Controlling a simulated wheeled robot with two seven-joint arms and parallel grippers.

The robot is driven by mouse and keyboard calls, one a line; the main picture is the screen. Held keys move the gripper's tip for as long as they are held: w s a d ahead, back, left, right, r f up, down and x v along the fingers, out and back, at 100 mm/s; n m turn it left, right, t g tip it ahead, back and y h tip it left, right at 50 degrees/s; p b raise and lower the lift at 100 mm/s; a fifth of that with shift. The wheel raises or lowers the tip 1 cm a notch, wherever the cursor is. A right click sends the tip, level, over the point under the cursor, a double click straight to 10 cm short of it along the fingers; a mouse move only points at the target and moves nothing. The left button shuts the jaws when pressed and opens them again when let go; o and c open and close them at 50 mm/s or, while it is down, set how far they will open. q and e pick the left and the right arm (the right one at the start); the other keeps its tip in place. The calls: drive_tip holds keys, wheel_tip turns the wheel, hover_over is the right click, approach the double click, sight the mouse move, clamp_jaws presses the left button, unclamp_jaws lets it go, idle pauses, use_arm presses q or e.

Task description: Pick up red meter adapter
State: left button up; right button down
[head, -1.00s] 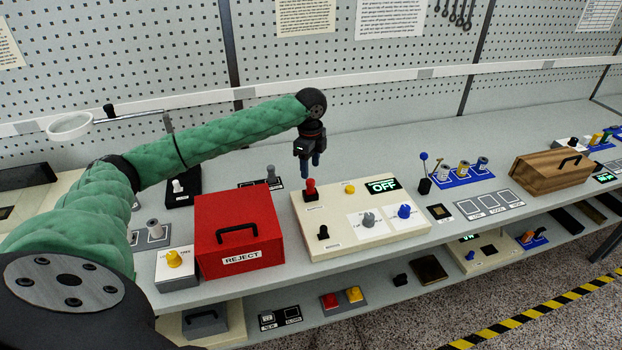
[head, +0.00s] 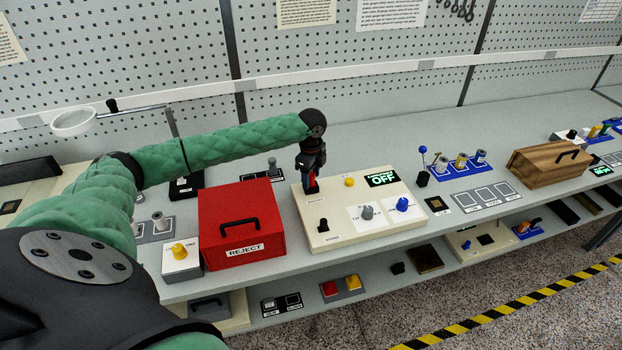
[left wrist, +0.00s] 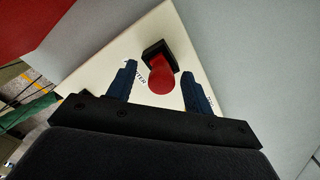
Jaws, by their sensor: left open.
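The red meter adapter (left wrist: 162,78) stands on a black base at a corner of the cream panel (left wrist: 110,75) in the left wrist view. In the head view the panel (head: 330,238) lies on the bench, and the red adapter (head: 312,183) is mostly hidden by my left gripper (head: 309,182). The left wrist view shows my left gripper (left wrist: 160,86) open, with one dark finger on each side of the red adapter. I cannot tell whether either finger touches it. My right gripper is not in view.
A red REJECT box (head: 242,223) stands close on the left of the panel. A yellow knob (head: 349,181), a grey knob (head: 367,211), a blue knob (head: 402,204) and a black knob (head: 322,225) stand on the panel. A wooden box (head: 550,167) is farther right.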

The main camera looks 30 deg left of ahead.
use_arm(q)
drive_tip(key=shift+w+f, duration=0.1)
drive_tip(key=shift+f, duration=0.3)
drive_tip(key=shift+r, duration=0.1)
drive_tip(key=c, duration=1.1)
drive_tip(key=shift+o, duration=0.2)
drive_tip(key=shift+r, duration=0.1)
